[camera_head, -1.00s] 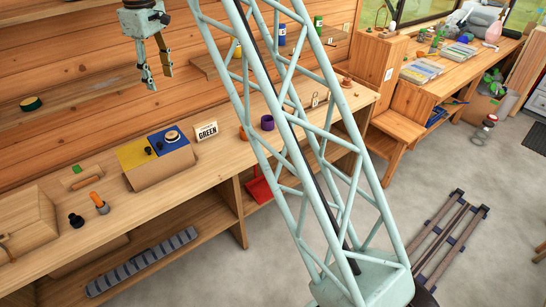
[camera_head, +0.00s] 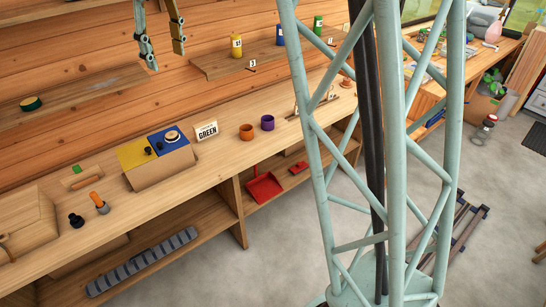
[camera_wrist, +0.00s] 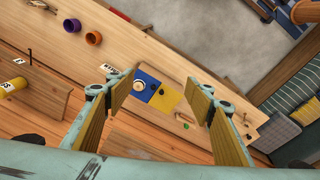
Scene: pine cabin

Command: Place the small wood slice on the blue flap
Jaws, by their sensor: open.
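A small cardboard box (camera_head: 162,173) stands on the long wooden bench, with a yellow flap (camera_head: 133,155) and a blue flap (camera_head: 180,144) on top. A pale round wood slice (camera_head: 172,135) rests on the blue flap. Two small black knobs sit near the border between the flaps. In the wrist view the wood slice (camera_wrist: 139,86) lies on the blue flap (camera_wrist: 149,81), beside the yellow flap (camera_wrist: 166,97). My gripper (camera_head: 165,59) is open and empty, well above the bench and apart from the slice. Its fingers (camera_wrist: 160,90) also show, spread wide, in the wrist view.
A "GREEN" sign (camera_head: 206,131), an orange cup (camera_head: 246,131) and a purple cup (camera_head: 267,122) stand right of the box. An orange-handled tool (camera_head: 99,203) and a black knob (camera_head: 76,220) lie left. A wall shelf (camera_head: 225,65) holds coloured cans.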

